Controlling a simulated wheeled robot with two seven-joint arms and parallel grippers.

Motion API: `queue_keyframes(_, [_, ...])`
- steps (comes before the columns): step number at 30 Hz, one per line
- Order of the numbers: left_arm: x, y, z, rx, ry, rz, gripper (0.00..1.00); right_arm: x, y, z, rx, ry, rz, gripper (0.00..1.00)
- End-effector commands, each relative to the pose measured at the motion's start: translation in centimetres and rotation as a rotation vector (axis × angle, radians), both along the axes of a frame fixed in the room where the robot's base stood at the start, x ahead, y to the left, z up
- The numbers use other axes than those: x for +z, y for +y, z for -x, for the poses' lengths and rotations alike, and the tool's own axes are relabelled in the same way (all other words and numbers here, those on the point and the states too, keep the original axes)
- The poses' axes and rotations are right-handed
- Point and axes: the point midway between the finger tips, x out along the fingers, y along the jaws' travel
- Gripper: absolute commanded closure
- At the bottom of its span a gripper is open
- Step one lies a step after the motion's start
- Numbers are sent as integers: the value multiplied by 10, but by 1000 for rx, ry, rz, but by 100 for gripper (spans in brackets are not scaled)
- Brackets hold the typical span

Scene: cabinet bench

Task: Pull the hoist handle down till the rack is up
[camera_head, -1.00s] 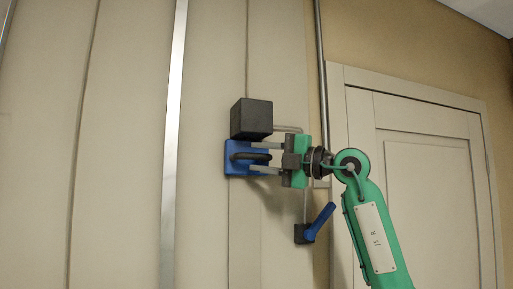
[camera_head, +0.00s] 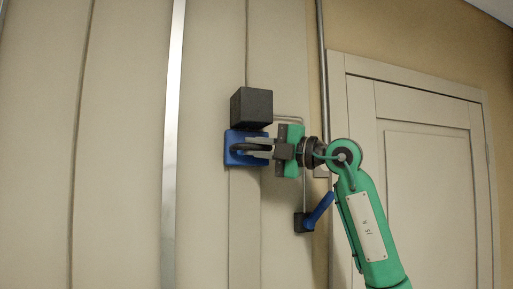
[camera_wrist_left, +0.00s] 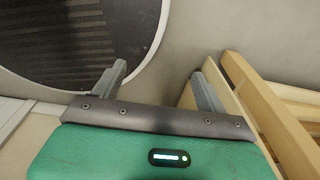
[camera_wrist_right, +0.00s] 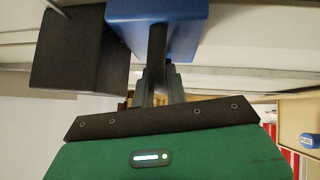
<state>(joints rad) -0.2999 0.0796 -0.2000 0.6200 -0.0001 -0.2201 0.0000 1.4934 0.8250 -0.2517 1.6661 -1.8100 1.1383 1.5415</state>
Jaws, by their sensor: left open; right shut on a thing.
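A dark looped handle (camera_head: 238,150) stands out from a blue block (camera_head: 246,161) on the pale wall panels in the head view. My right gripper (camera_head: 256,147) has come in from the right and is shut on this handle. In the right wrist view the dark handle (camera_wrist_right: 157,48) runs from the blue block (camera_wrist_right: 190,35) down between the closed fingers (camera_wrist_right: 160,78). My left gripper (camera_wrist_left: 165,68) shows only in its own wrist view, open and with nothing between its fingers. I cannot make out a lifted rack in the head view.
A black box (camera_head: 252,106) sits just above the blue block. A blue lever (camera_head: 320,211) on a dark base is lower right, beside a thin pipe. A panelled door (camera_head: 428,180) is behind my right arm. Wooden bars (camera_wrist_left: 265,105) and a dark round surface (camera_wrist_left: 75,40) are near my left gripper.

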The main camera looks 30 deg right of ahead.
Motion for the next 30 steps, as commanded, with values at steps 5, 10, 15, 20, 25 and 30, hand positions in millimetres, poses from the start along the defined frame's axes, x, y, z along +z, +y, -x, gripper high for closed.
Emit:
queue_keyframes(5, [-22, 0, 0, 0, 0, 0, 25, -28, 1, -1, 0, 4, 3, 100])
queue_keyframes(10, [-53, 0, 0, 0, 0, 0, 25, -69, 0, -1, -1, 7, 4, 100])
queue_keyframes(15, [-89, 0, 0, 0, 0, 0, 25, -117, 1, -1, 0, 6, 5, 100])
queue_keyframes(20, [-122, 0, 0, 0, 0, 0, 25, -161, 1, -1, 0, 7, 6, 100])
queue_keyframes(25, [-155, 1, 2, 0, 3, -1, 25, -205, 1, -1, 1, 8, 5, 100])
queue_keyframes(30, [-159, -3, -39, 5, -32, 1, 25, -236, 1, -1, 1, 7, 4, 100])
